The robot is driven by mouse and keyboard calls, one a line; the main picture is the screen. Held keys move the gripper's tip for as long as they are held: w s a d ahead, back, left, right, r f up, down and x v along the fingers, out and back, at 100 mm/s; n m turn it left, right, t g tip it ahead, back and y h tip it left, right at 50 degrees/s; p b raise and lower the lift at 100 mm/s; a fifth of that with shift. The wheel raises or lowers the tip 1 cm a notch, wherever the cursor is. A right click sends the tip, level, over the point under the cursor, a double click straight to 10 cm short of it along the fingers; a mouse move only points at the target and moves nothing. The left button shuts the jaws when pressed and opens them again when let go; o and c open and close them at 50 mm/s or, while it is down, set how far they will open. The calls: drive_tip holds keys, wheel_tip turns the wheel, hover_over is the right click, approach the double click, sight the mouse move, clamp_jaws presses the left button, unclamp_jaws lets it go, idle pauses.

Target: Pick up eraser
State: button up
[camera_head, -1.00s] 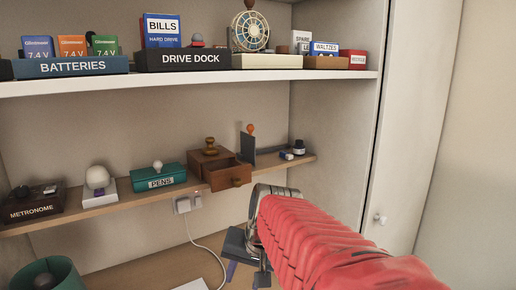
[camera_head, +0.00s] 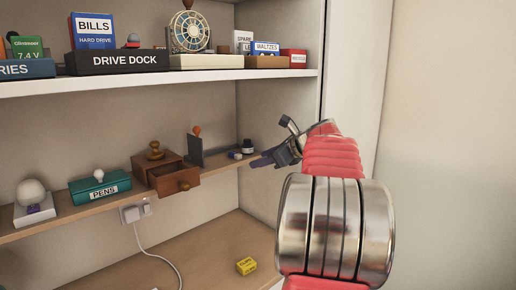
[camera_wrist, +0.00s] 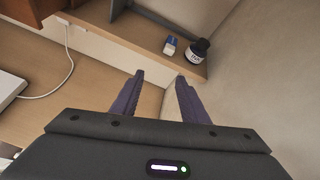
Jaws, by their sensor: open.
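A small blue-and-white block that looks like the eraser (camera_wrist: 170,46) lies on the narrow wooden shelf, beside a dark ink bottle (camera_wrist: 199,50). In the head view the eraser (camera_head: 234,155) is small, left of the ink bottle (camera_head: 247,147). My gripper (camera_wrist: 160,78) is open and empty, its two purple fingers pointing toward the shelf edge. The eraser is beyond the fingertips, slightly right of the gap between them. In the head view my gripper (camera_head: 261,161) is seen from the side, near the right end of the shelf and close to the bottle.
A wooden box with an open drawer (camera_head: 180,180) and a dark upright panel (camera_head: 195,152) stand left of the eraser. The upper shelf (camera_head: 200,77) overhangs. A side wall closes the right. A yellow box (camera_head: 246,266) lies on the desk below, with a white cable nearby.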

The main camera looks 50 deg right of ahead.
sight(236, 153)
drive_tip(key=r+m, duration=0.2)
drive_tip(key=w+r+m+t, duration=0.1)
drive_tip(key=shift+d+r+m, duration=0.3)
drive_tip(key=shift+d, duration=0.1)
drive_tip(key=x, duration=1.3)
drive_tip(key=shift+w+f, duration=0.2)
drive_tip(key=shift+w, duration=0.15)
drive_tip(key=shift+c, duration=0.3)
clamp_jaws()
